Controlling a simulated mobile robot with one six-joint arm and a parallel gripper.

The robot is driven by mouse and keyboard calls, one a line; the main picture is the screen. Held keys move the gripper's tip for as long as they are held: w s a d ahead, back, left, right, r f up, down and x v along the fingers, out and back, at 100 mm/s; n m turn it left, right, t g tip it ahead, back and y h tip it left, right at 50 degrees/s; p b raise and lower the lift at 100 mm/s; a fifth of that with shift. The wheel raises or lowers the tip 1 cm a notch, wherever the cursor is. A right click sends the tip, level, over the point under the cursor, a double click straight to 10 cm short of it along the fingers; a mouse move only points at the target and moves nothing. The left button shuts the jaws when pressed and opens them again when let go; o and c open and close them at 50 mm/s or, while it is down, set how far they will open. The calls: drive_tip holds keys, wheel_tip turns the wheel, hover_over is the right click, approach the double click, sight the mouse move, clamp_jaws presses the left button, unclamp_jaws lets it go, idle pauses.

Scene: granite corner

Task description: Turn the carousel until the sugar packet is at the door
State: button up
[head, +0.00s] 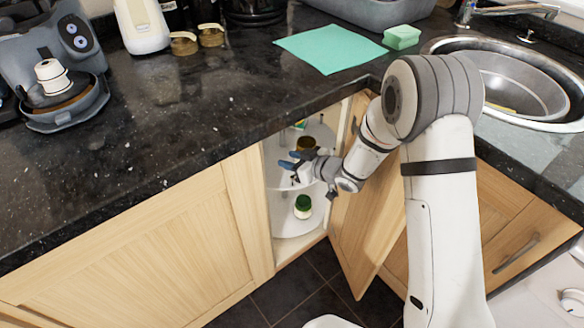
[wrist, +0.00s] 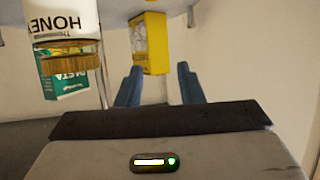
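The white two-tier carousel (head: 286,222) stands inside the open corner cabinet. A green-lidded jar (head: 303,207) sits on its lower tier. An amber jar (head: 306,144) is on the upper tier, partly hidden by my arm. My gripper (head: 287,159) is in the cabinet opening at upper-tier height, its blue fingers apart. The wrist view looks upside down. It shows a honey jar (wrist: 63,22) with a gold lid, a green packet (wrist: 68,80) behind it and a yellow packet (wrist: 150,43) beyond my open, empty fingers. I cannot tell which packet is sugar.
The open cabinet door (head: 365,215) hangs right of the opening, close to my arm. The dark granite counter (head: 170,130) overhangs the cabinet. A sink (head: 515,85), a green cloth (head: 330,48) and a coffee machine (head: 60,65) are on top. Dark floor lies below.

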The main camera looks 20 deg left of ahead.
drive_tip(key=shift+r, duration=0.7)
